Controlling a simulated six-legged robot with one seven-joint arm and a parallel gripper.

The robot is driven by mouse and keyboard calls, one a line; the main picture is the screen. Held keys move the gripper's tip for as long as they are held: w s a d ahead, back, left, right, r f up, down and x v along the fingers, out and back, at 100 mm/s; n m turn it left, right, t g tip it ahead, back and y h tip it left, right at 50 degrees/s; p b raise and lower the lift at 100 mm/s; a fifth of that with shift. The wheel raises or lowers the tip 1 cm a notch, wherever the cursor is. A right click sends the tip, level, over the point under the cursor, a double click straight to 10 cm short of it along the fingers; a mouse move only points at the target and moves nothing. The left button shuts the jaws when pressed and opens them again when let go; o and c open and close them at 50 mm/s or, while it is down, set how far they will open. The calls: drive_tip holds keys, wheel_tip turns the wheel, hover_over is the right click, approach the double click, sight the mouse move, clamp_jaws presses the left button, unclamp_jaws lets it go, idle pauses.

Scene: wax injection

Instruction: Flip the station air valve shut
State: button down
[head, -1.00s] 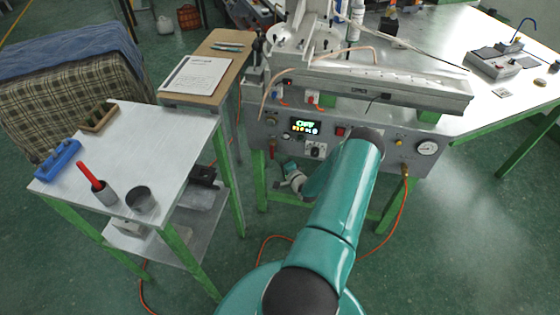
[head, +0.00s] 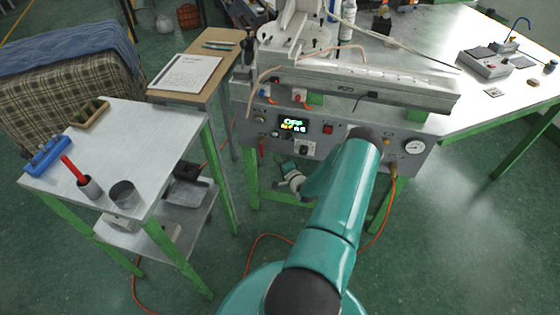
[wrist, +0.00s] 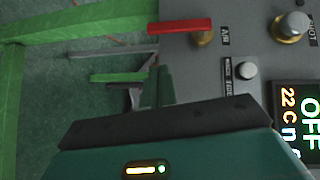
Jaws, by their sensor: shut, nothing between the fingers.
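The air valve has a red lever (wrist: 180,26) on a brass stem, beside a label reading AIR. In the wrist view the lever points left, out past the panel's edge. In the head view the red lever (head: 262,147) hangs downward at the lower left of the station panel (head: 355,138). My gripper (wrist: 163,85) is shut and empty, and a gap separates it from the lever in the wrist view. In the head view my gripper (head: 291,173) is partly hidden behind my arm, below and right of the lever.
A lit display (head: 293,125) reads OFF in the wrist view, near several knobs. A gauge (head: 415,147) sits at the panel's right. Green table legs (head: 252,185) and an orange hose (head: 262,240) lie below. A side table (head: 150,140) with cups stands left.

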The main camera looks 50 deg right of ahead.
drive_tip(key=f+v, duration=0.1)
drive_tip(key=v, duration=0.8)
drive_tip(key=shift+s, duration=0.45)
drive_tip(key=shift+a+f, duration=0.1)
drive_tip(key=shift+a, duration=0.05)
